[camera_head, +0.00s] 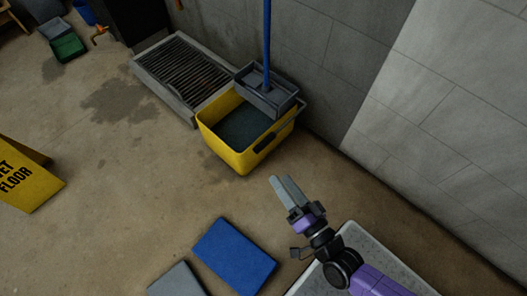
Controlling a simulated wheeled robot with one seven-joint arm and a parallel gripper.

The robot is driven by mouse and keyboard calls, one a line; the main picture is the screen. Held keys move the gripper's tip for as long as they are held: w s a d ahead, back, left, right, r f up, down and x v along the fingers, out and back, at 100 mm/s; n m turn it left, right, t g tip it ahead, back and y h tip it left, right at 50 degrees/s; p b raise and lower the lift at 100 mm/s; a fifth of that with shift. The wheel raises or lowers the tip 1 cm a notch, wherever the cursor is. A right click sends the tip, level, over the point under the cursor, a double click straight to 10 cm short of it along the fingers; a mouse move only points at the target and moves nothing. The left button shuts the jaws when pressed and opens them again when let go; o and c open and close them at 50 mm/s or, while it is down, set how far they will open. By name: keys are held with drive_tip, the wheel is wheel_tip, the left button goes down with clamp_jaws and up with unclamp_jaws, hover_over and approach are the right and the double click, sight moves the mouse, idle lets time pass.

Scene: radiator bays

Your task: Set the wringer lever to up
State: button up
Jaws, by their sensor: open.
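A yellow mop bucket (222,150) stands on the floor by the wall, with dark water inside. A grey wringer (257,91) sits on its back right rim, and a blue mop handle (267,35) rises from it. A dark bar shows at the wringer's right end; I cannot tell whether it is the lever or how it is set. A black grip-like part (266,144) is on the bucket's front right side. My gripper (281,186) is open and empty, in front of the bucket in the picture and apart from it.
A floor grate (182,75) in a raised grey frame lies behind the bucket to the left. A yellow wet floor sign (28,182) is at the left. A blue pad (234,257) and a grey pad (176,281) lie at the bottom.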

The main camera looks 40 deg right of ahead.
drive_tip(key=w+d+f+m+h+b, duration=0.25)
drive_tip(key=w+f+m+b, duration=0.2)
drive_tip(key=f, duration=0.35)
drive_tip(key=w+d+f+m+h+b, duration=0.25)
drive_tip(key=w+f+b, duration=0.25)
drive_tip(key=f, duration=0.4)
drive_tip(key=m+g+h+b, duration=0.4)
drive_tip(key=m+b, duration=0.5)
approach(264, 143)
drive_tip(key=w+d+f, duration=0.2)
drive_tip(key=shift+r+b+x, duration=0.2)
drive_tip(key=shift+b+x, duration=0.2)
drive_tip(key=shift+x, duration=1.6)
drive_tip(key=shift+r+b+x, duration=0.15)
drive_tip(key=shift+b+x, duration=0.2)
drive_tip(key=shift+x, duration=1.65)
drive_tip(key=shift+a, duration=0.1)
clamp_jaws()
